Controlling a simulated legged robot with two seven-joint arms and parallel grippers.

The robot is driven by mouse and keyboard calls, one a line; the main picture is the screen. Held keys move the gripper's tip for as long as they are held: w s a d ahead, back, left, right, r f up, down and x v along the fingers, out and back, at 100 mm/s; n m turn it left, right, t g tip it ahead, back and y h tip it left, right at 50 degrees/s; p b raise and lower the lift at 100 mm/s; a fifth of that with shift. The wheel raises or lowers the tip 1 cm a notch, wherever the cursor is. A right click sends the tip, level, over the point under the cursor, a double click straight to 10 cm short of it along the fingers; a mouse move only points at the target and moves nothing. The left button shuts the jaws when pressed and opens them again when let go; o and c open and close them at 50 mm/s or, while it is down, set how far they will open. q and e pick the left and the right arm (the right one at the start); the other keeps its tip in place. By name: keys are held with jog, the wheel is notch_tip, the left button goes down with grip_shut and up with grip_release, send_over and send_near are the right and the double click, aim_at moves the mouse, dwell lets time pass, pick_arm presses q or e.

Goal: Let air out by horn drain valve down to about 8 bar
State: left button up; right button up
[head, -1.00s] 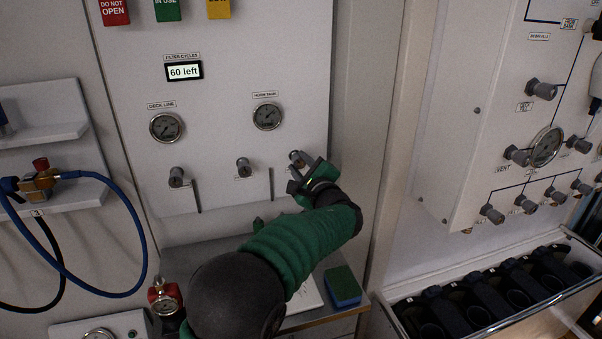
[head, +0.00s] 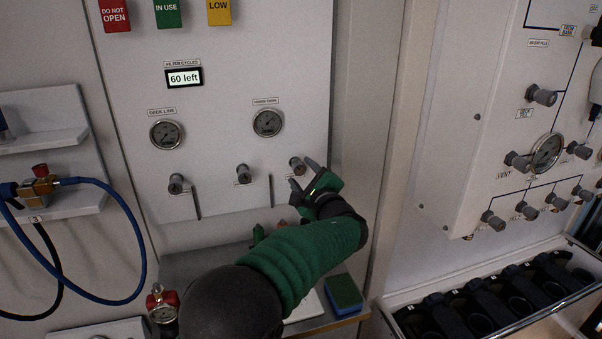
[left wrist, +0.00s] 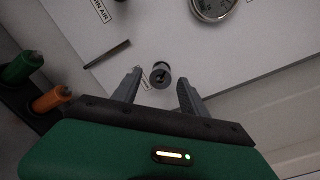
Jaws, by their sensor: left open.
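The horn drain valve appears to be the small grey knob (head: 297,165) at the right of the panel, below the round gauge labelled horn (head: 268,122); its own label is not readable. My left gripper (head: 304,176) is open just in front of and slightly right of this knob. In the left wrist view the knob (left wrist: 160,75) stands between and beyond the two open fingertips (left wrist: 160,84), apart from both. Part of the gauge (left wrist: 212,6) shows at the top edge there. Its needle is too small to read surely. My right gripper is not in view.
Two similar knobs, one left (head: 176,183) and one middle (head: 243,173), sit on the same panel, with slots beside them. The deck line gauge (head: 166,133) is at left. A green-and-blue sponge (head: 344,293) lies on the ledge below. A side panel with several knobs stands right.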

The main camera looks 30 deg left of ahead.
pick_arm(q)
jog(key=v, duration=1.5)
jog(key=shift+b, duration=0.45)
dwell(6.0)
